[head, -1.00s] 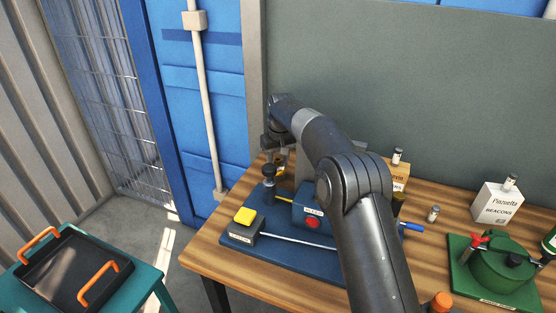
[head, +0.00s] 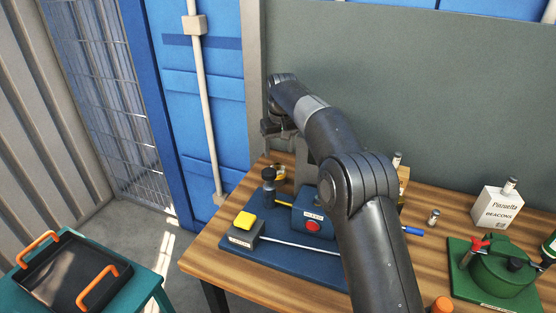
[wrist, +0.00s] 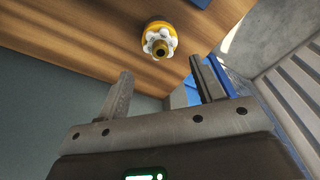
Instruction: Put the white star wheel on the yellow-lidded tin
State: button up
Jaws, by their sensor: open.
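The white star wheel (wrist: 151,37) lies on the yellow-lidded tin (wrist: 158,24) in the wrist view, with a brass hub at its middle. In the head view the tin (head: 277,173) stands at the back left of the wooden bench, small and partly hidden, beside a black knob. My gripper (wrist: 161,70) is open, with nothing between its fingers, and is apart from the wheel. In the head view my gripper (head: 277,128) hangs above the tin near the blue door. Whether the wheel sits fully flat is hard to tell.
A blue fixture (head: 285,256) with a yellow button and a red button is in front of the tin. A green device (head: 500,272) and a white beacons box (head: 497,207) are to the right. A black tray (head: 74,270) with orange handles stands at lower left.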

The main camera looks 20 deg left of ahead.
jog(key=r, duration=0.5)
jog(key=shift+s+d, duration=0.2)
jog(key=shift+s, duration=0.05)
jog(key=s+d+r+m+t, duration=0.1)
jog(key=s+d+r, duration=0.3)
jog(key=d+r, duration=0.6)
jog(key=s+d+r+m+t, duration=0.1)
jog(key=s+d+r+m, duration=0.1)
jog(key=s+d, duration=0.45)
jog(key=s+d+r+m+t, duration=0.15)
jog(key=s+d, duration=0.25)
jog(key=d, duration=0.6)
jog(key=s+d+f+m, duration=0.1)
jog(key=s+d+f, duration=0.2)
jog(key=s+d, duration=0.3)
jog(key=s+d+f+m, duration=0.2)
jog(key=s+d+f, duration=0.2)
jog(key=s, duration=0.5)
jog(key=s+d+f+m+t+h, duration=0.1)
jog(key=s+d+f, duration=0.3)
jog(key=s+d, duration=0.4)
jog(key=shift+s+d, duration=0.15)
jog(key=shift+f+m, duration=0.1)
jog(key=shift+m, duration=0.15)
